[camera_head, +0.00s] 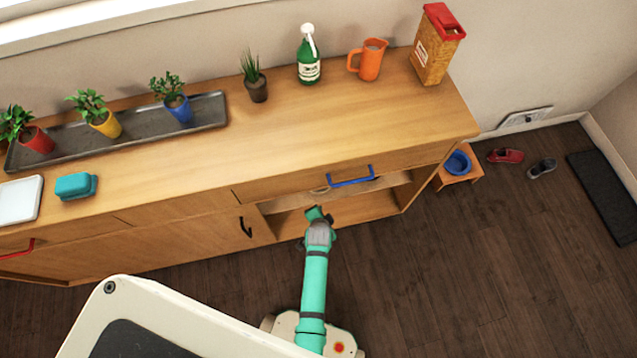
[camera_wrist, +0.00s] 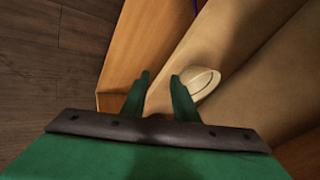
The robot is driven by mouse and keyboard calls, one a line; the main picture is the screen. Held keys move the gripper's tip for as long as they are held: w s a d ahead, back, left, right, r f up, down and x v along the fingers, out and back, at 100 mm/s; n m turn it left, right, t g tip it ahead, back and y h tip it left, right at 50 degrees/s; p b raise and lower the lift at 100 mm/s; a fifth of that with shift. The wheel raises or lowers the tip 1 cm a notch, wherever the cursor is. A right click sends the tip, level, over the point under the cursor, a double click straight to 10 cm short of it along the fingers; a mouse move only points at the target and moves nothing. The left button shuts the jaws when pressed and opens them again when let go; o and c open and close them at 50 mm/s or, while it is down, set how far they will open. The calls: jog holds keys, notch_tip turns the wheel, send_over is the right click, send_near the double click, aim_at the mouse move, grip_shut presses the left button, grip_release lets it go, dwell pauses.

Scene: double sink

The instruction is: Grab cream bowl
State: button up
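The cream bowl (camera_wrist: 206,80) shows in the wrist view as a pale oval on a tan surface, just right of my gripper's right finger, which hides part of it. My gripper (camera_wrist: 161,77) is open, with a gap between its two green fingers and nothing held between them. Whether the right finger touches the bowl I cannot tell. In the head view my gripper (camera_head: 318,214) is at the open lower section of the wooden cabinet (camera_head: 350,120), below the blue handle (camera_head: 350,178). I cannot clearly make out the bowl there.
A green bottle (camera_head: 308,58), an orange pitcher (camera_head: 369,62) and a red-topped box (camera_head: 436,45) stand on the cabinet top. Potted plants and a teal block (camera_head: 75,186) are at left. A blue bowl (camera_head: 458,163) sits on a stool at right.

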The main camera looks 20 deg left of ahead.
aim_at(324, 191)
jog(key=w+a, duration=0.1)
jog(key=w, duration=0.5)
jog(key=w+a, duration=0.1)
jog(key=w, duration=0.1)
jog(key=shift+w+a, duration=0.3)
jog(key=shift+w, duration=0.1)
jog(key=shift+x, duration=2.4)
jog(key=shift+s+d, duration=0.1)
jog(key=shift+d, duration=0.05)
jog(key=shift+c, duration=0.7)
grip_shut()
